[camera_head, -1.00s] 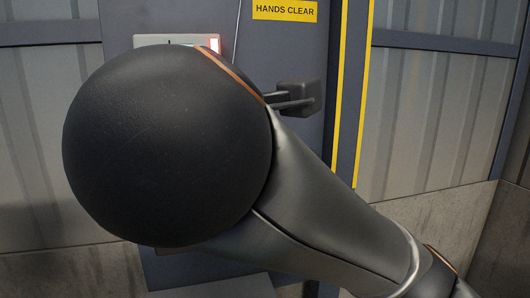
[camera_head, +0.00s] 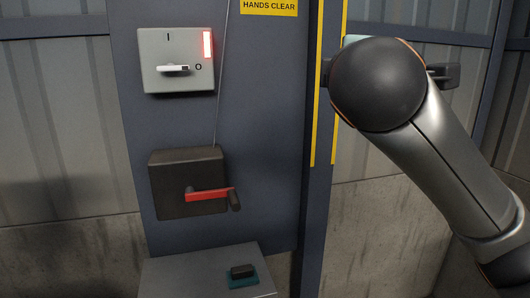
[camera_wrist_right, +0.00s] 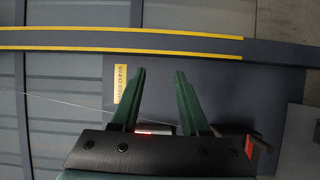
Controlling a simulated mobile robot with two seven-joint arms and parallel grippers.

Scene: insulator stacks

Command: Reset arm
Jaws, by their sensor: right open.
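My right arm comes in from the lower right of the head view, and its dark rounded joint hides the right gripper's fingers there. In the right wrist view my right gripper (camera_wrist_right: 159,72) has two green fingers spread apart with nothing between them. It faces the dark blue panel (camera_head: 265,120). The left arm and gripper are not in view.
The panel carries a grey switch box (camera_head: 155,80) with a red light (camera_head: 207,45), and a dark box (camera_head: 170,200) with a red crank handle (camera_head: 208,195). A grey ledge (camera_head: 190,275) below holds a small dark block (camera_head: 242,271). A yellow sign (camera_head: 269,6) is above.

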